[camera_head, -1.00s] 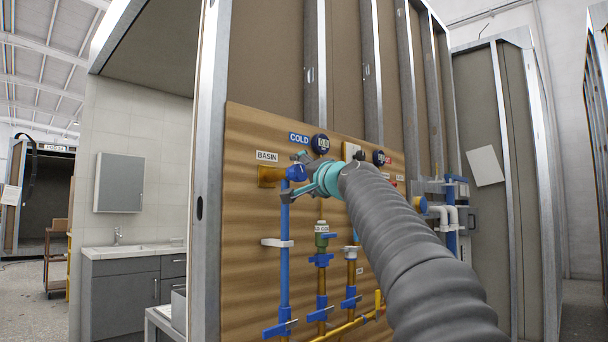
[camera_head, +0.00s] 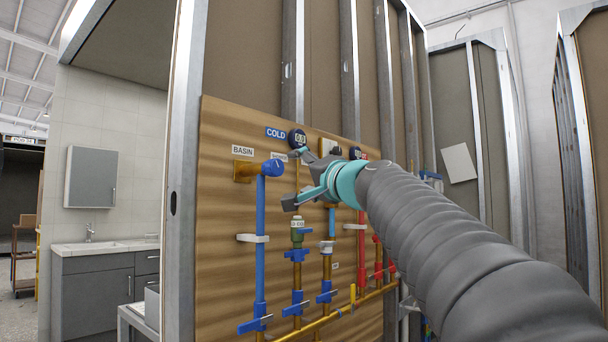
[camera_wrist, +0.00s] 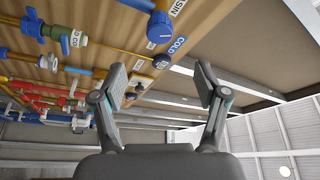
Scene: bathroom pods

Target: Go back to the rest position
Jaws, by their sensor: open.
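My gripper (camera_head: 296,179) is open and empty, held out in front of the wooden pipe board (camera_head: 222,215). In the head view its fingers lie just right of the blue basin knob (camera_head: 273,167), and a gap shows between them and the knob. In the wrist view my gripper (camera_wrist: 158,82) has its two fingers spread wide with nothing between them. The basin knob (camera_wrist: 160,28) shows beyond the fingers at the top of that view. My wrist covers part of the board's right side in the head view.
Blue valves (camera_head: 256,324) and brass pipes fill the lower board. A metal stud frame (camera_head: 185,150) borders the board on the left. A grey vanity (camera_head: 95,290) stands further left. Another framed pod (camera_head: 590,130) stands at right.

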